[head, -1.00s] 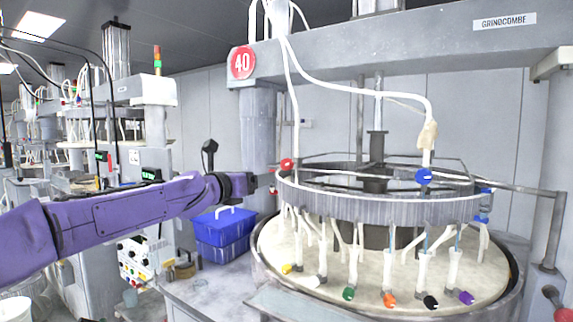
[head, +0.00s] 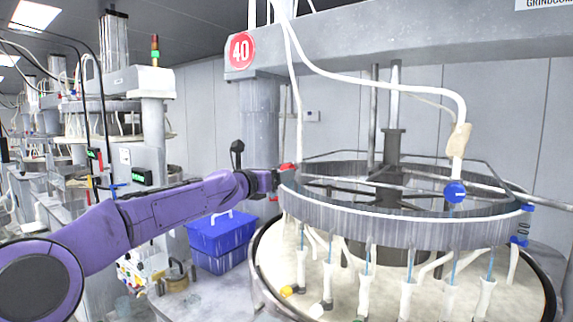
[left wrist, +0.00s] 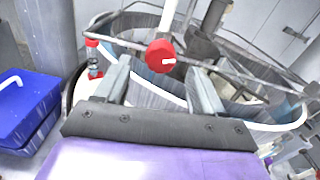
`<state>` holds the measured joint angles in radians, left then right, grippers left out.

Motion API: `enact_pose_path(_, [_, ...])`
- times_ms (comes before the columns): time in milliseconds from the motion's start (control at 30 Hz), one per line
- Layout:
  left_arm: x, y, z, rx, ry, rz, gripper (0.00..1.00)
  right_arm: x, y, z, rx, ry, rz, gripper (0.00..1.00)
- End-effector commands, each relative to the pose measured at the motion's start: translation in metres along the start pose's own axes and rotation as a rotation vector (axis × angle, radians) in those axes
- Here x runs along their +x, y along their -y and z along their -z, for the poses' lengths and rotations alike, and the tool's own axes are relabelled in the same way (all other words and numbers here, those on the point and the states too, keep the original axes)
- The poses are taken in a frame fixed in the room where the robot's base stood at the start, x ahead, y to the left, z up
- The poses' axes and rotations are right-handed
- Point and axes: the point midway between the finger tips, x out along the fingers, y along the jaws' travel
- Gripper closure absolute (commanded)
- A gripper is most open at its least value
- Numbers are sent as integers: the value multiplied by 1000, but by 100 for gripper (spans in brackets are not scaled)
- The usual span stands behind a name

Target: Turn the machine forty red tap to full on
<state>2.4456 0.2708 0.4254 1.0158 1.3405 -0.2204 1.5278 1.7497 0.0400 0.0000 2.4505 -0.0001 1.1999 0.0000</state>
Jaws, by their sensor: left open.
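The red tap (head: 287,166) sits on the left rim of the grey ring (head: 400,225) of the machine marked 40 (head: 241,50). In the left wrist view it is a round red knob (left wrist: 160,53) with a short white mark. My left gripper (head: 277,181) is at the left side of the ring, close to the tap. In the left wrist view its two fingers are apart and empty, and the knob appears between and just beyond their tips (left wrist: 158,67). I cannot tell whether they touch it. My right gripper is not in view.
A second red fitting (left wrist: 92,43) shows left of the fingers in the left wrist view. A blue box (head: 222,238) stands below my left arm. The pale platen (head: 390,290) lies under the ring.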

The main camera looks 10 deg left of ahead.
Motion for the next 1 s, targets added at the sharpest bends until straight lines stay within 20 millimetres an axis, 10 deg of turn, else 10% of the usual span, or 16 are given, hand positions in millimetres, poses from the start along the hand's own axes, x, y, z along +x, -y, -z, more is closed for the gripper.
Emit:
enact_pose_path(200, [40,1,-6,1,-3,-1,31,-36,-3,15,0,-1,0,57])
enact_pose_path(600, [51,2,0,0,-1,4,31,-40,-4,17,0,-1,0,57])
enact_pose_path(800, [50,2,0,1,-1,3,86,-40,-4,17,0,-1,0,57])
enact_pose_path(1000, [50,2,1,1,-2,3,87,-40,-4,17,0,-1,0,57])
